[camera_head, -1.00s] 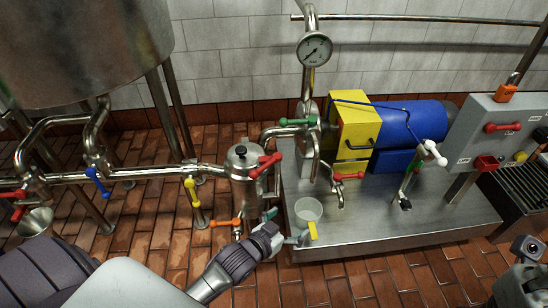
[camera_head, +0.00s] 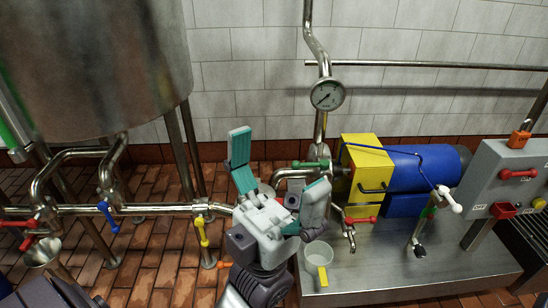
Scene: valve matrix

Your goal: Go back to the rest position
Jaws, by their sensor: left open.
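My left gripper (camera_head: 278,160) is open and empty, with its two green-padded fingers spread and pointing up. It is raised in front of the pipework, left of the steel table (camera_head: 400,275). My right gripper is not in view.
The blue and yellow pump (camera_head: 415,170), a grey control panel (camera_head: 495,165) and a large steel tank (camera_head: 95,65) stand around. Blue (camera_head: 107,215) and yellow (camera_head: 201,231) valve handles are on the left pipe.

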